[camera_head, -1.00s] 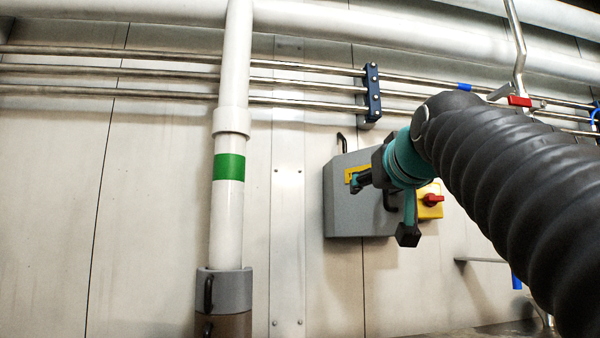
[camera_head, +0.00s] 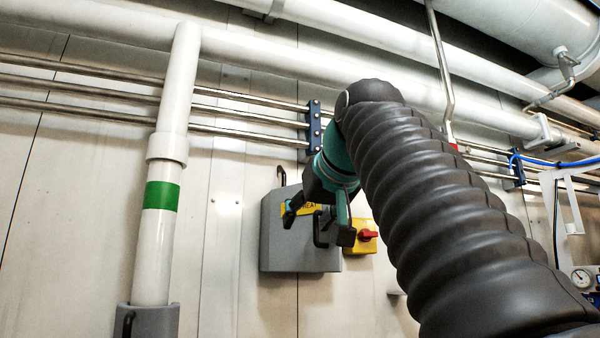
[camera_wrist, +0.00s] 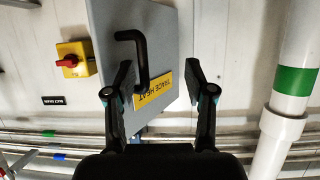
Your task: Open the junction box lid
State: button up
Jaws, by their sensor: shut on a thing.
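The junction box (camera_head: 283,245) is a grey wall box with a yellow label (camera_wrist: 155,93) reading "TRACE HEAT". A black bar handle (camera_wrist: 141,60) stands on its front; it also shows in the head view (camera_head: 319,232). No gap at the lid can be made out. My gripper (camera_head: 319,222) is at the front of the box, its two dark fingers on either side of the handle. In the wrist view, my gripper (camera_wrist: 160,85) has the handle between its fingers, closer to the left one. It is shut on the handle, though the exact contact is hard to see.
A yellow switch with a red knob (camera_head: 367,236) sits just right of the box. A white pipe with a green band (camera_head: 161,195) stands to the left. Metal tubes held by a blue clamp (camera_head: 314,125) run above the box.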

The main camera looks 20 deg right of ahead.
notch_tip(320, 180, up, 10)
jog(key=t, duration=0.4)
jog(key=shift+s+t, duration=0.15)
jog(key=shift+t, duration=0.15)
notch_tip(320, 180, down, 9)
jog(key=g, duration=0.4)
jog(key=s+a, duration=1)
jog(key=a, duration=0.2)
jog(key=shift+s+f+g+b, duration=0.3)
jog(key=shift+s+f, duration=0.05)
jog(key=shift+f, duration=0.05)
jog(key=shift+a, duration=0.1)
